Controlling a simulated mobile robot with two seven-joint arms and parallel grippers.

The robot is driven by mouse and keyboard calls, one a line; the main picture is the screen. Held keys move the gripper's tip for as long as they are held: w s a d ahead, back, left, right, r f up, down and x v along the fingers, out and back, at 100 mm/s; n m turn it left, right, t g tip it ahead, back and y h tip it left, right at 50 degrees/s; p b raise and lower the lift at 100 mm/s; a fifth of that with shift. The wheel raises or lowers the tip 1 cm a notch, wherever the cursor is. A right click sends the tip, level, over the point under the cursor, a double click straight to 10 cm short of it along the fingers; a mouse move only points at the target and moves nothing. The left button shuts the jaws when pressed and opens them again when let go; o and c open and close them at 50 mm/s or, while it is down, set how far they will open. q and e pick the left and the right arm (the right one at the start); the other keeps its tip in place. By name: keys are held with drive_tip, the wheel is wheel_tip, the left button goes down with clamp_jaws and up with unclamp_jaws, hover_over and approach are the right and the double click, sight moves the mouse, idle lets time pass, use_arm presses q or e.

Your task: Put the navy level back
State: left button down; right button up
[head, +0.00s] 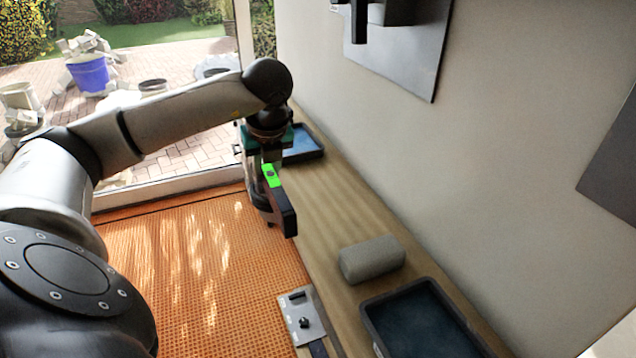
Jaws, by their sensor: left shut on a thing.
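The navy level (284,212) is a short dark bar with a bright green part near its upper end. My left gripper (268,168) is shut on the level and holds it up near the left edge of the wooden bench. The level slants down towards the near side, and the gripper partly hides its upper end. My right gripper is not in view.
On the wooden bench (335,207) are a blue tray (304,156) behind the gripper, a grey rounded block (371,259) and a nearer dark-rimmed blue tray (368,312). A grey plate (309,331) with black fittings lies left. Dark panels (415,58) are on the wall. The bench's middle is clear.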

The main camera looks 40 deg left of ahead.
use_arm(q)
drive_tip(key=w+d, duration=0.1)
drive_tip(key=w, duration=0.2)
drive_tip(key=w+d+f, duration=0.1)
drive_tip(key=w+d, duration=0.1)
drive_tip(key=w, duration=0.1)
drive_tip(key=w+d+f+p, duration=0.1)
drive_tip(key=w, duration=0.2)
drive_tip(key=shift+d+f, duration=0.15)
drive_tip(key=shift+d, duration=0.25)
drive_tip(key=shift+a+f, duration=0.1)
drive_tip(key=shift+f, duration=0.35)
wheel_tip(320, 180, down, 3)
drive_tip(key=shift+f, duration=0.15)
drive_tip(key=shift+w+f, duration=0.2)
drive_tip(key=shift+f, duration=0.2)
drive_tip(key=c, duration=0.7)
unclamp_jaws()
drive_tip(key=shift+r, duration=0.15)
